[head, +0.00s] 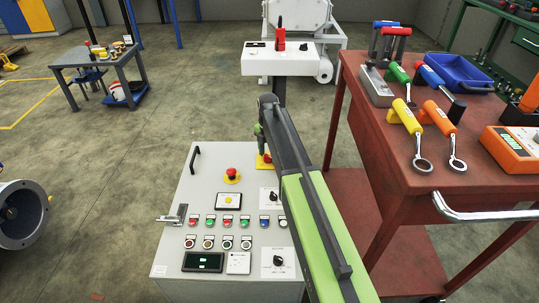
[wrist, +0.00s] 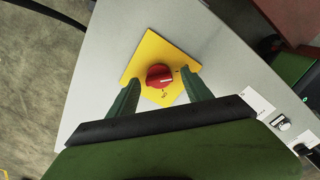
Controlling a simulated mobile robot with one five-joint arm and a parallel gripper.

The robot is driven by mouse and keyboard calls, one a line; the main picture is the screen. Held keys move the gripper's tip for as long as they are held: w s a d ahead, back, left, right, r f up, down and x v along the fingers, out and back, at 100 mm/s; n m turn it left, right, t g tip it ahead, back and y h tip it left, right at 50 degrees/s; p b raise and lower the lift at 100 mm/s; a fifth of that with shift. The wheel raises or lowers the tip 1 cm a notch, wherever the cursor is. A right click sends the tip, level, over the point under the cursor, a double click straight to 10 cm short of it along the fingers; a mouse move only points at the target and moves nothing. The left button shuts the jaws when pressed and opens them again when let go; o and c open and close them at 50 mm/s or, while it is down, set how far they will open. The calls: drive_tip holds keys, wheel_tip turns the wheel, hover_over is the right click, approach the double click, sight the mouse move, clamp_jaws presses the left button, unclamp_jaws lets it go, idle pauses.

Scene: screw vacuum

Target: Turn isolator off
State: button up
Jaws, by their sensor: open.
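The isolator is a red rotary knob (wrist: 159,76) on a yellow square plate (wrist: 150,49) on the grey cabinet's top panel. In the wrist view my gripper (wrist: 160,88) is open, with one green finger on each side of the knob. A gap shows between each finger and the knob, and I cannot tell the height of the fingertips above the panel. In the head view my green arm reaches over the cabinet (head: 180,245), and only an edge of the yellow plate (head: 262,163) shows beside it. The knob is hidden there.
A red emergency stop button (head: 232,173), rows of small buttons and black rotary switches (head: 277,261) share the panel. A red tool cart (head: 440,180) with spanners and a blue tray (head: 458,72) stands at the right. A white machine (head: 292,58) stands behind the cabinet.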

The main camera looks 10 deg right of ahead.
sight(269, 156)
wheel_tip(269, 156, up, 17)
drive_tip(key=p, duration=1.6)
drive_tip(key=shift+p, duration=0.35)
drive_tip(key=s+m, duration=2.4)
wheel_tip(269, 156, up, 20)
drive_tip(key=m+p, duration=0.1)
drive_tip(key=p, duration=1.9)
drive_tip(key=shift+s+d, duration=0.2)
drive_tip(key=shift+d, duration=0.2)
